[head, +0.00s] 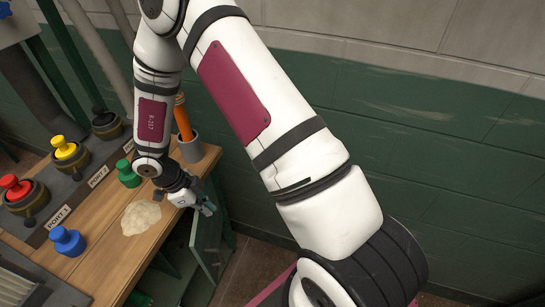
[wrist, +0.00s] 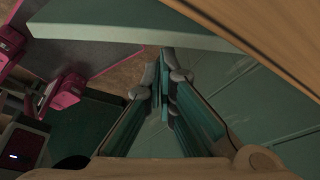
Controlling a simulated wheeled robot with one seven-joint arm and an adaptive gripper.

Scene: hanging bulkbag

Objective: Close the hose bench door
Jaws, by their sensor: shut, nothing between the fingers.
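The hose bench (head: 112,262) has a wooden top and a green frame below it. Its green door (head: 207,243) stands open at the bench's right front side, under the edge of the top. My gripper (head: 208,209) is shut and empty, beside the bench edge and close to the door's upper part; I cannot tell whether it touches the door. In the wrist view the closed fingers (wrist: 165,82) point towards a green panel (wrist: 125,28), which appears to be the door. The bench's wooden edge (wrist: 285,45) crosses the upper right. The door's hinge and latch are hidden.
On the bench are a pale lump (head: 141,217), a blue cap (head: 67,241), a green cap (head: 128,174), and a grey cup (head: 190,149) with an orange handle. Ports with red (head: 14,187) and yellow (head: 63,147) caps line the left. Floor right of the door is clear.

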